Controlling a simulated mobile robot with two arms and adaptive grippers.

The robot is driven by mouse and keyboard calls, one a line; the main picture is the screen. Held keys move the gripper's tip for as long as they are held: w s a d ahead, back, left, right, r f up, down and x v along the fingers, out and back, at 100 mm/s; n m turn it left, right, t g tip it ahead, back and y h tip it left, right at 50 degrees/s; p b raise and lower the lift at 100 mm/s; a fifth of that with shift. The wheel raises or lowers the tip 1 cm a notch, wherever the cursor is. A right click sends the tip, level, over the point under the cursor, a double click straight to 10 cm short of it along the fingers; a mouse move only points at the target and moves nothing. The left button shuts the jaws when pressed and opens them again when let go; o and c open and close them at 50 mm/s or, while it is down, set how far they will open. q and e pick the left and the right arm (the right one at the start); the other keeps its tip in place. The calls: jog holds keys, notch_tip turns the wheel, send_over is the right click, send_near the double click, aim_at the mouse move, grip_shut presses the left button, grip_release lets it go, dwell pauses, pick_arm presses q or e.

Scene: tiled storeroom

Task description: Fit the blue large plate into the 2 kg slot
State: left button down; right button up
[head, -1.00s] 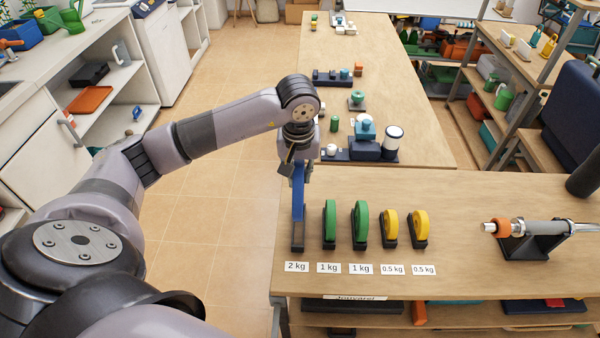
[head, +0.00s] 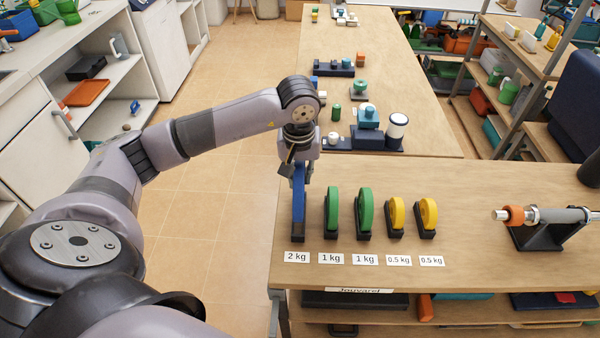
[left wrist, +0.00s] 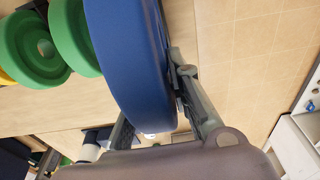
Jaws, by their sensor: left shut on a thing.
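The blue large plate (head: 298,200) is upright and edge-on at the dark 2 kg slot (head: 298,238), left of the other plates. My left gripper (head: 300,172) is shut on the plate's upper part from above. The plate's lower edge overlaps the slot in the head view; I cannot tell whether it is fully seated. In the left wrist view the blue plate (left wrist: 130,55) fills the middle, between the fingers of my left gripper (left wrist: 158,118). The 2 kg label (head: 297,257) lies in front of the slot. My right gripper is not in view.
Two green plates (head: 332,210) and two yellow plates (head: 397,215) stand in holders close to the right. A bar with an orange collar (head: 514,215) rests on a stand at the far right. The table's left edge is near the slot.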

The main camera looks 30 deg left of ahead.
pick_arm(q)
jog(key=shift+r, duration=0.1)
dwell(0.4)
dwell(0.6)
jog(key=shift+b, duration=0.5)
dwell(1.5)
jog(key=shift+f+b, duration=1.9)
jog(key=shift+b, duration=0.2)
jog(key=c, duration=1.9)
grip_release()
jog(key=o, duration=0.4)
jog(key=shift+s+d, duration=0.15)
jog(key=shift+s, duration=0.05)
jog(key=shift+o, duration=0.5)
jog(key=shift+f, duration=0.1)
